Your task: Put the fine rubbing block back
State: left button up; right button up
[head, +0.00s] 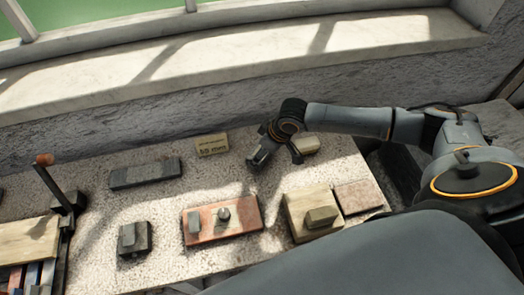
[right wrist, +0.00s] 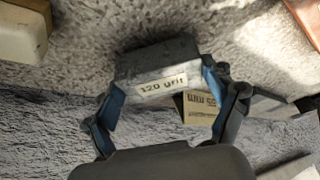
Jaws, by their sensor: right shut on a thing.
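My right gripper (head: 277,146) is over the right part of the stone-like bench, close to the back wall. In the right wrist view it is shut on a grey block (right wrist: 157,60) with a white "120 grit" label. In the head view this grey block (head: 262,153) shows at the fingers. A cream block (head: 308,143) rests on the bench just right of the gripper. I cannot tell which block is the fine one. My left gripper is out of view.
A small lettered card (head: 212,145) stands near the wall, left of the gripper. A long grey slab (head: 145,173), a dark block (head: 134,240), a reddish board (head: 238,214) bearing small pieces and a pale board (head: 296,214) bearing a block occupy the bench. Bare bench lies between them.

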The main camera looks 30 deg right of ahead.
jog(key=shift+f, duration=0.6)
jog(key=o, duration=1.6)
jog(key=shift+f, duration=0.1)
jog(key=v, duration=1.2)
jog(key=shift+b, duration=0.3)
